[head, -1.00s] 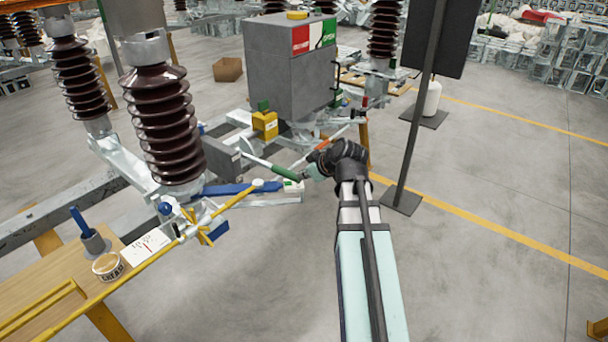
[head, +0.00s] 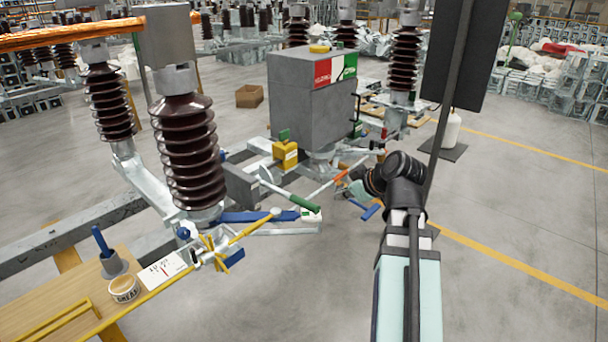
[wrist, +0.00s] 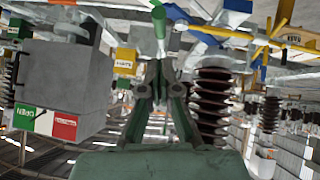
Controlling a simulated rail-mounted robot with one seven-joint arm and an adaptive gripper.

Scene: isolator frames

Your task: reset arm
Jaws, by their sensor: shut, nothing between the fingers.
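My arm reaches forward from the bottom right of the head view. My gripper (head: 358,189) is shut and empty, in the air to the right of the green-handled lever (head: 303,203) and apart from it. In the wrist view, my gripper (wrist: 165,64) shows its two fingers close together in the middle, with a green handle (wrist: 159,22) beyond them at the top. An orange-tipped lever (head: 341,176) and a blue T-shaped handle (head: 370,212) are close to my gripper in the head view; whether they touch it is unclear.
A grey cabinet (head: 308,105) with a red, white and green label stands behind the levers. A brown ribbed insulator (head: 187,155) stands left. A dark panel on a post (head: 466,60) rises close behind my wrist.

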